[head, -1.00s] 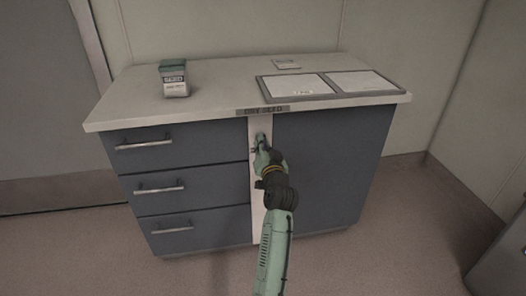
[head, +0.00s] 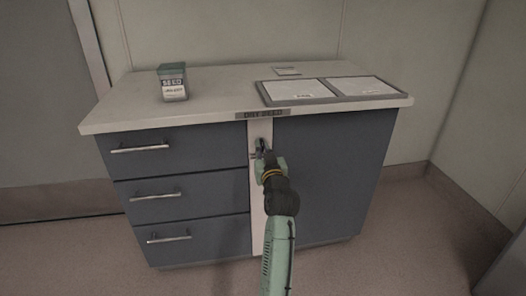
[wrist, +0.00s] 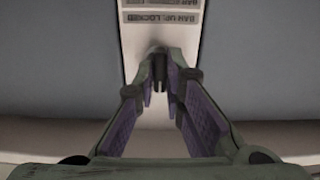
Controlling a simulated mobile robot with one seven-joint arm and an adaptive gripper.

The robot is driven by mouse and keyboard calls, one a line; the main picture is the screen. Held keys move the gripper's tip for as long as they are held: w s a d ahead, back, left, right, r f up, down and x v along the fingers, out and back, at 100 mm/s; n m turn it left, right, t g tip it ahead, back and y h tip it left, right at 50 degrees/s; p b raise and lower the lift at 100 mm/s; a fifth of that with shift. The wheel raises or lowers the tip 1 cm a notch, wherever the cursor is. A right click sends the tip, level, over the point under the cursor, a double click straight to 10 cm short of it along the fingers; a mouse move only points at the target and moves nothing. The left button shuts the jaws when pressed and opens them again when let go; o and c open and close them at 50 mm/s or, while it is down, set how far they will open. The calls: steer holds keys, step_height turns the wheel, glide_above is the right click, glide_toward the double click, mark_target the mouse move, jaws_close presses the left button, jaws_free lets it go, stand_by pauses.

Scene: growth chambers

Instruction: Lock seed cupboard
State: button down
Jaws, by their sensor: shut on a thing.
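The seed cupboard (head: 325,170) is a blue-grey unit with a "DRY SEED" label (head: 263,114) under its top edge. A pale vertical strip (head: 257,220) runs between its drawers and its right-hand door. My gripper (head: 262,148) is at the upper part of this strip. In the wrist view my gripper (wrist: 160,82) is shut on a small dark bar (wrist: 158,52), mostly hidden between the fingertips. A label (wrist: 146,16) on the strip just beyond reads "BAR UP: LOCKED". A second label line above it is cut off. The bar's exact position is hard to tell.
Three drawers with metal handles (head: 155,194) are closed on the left. Floor (head: 400,240) is free at right.

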steer(key=c, duration=1.7)
jaws_free()
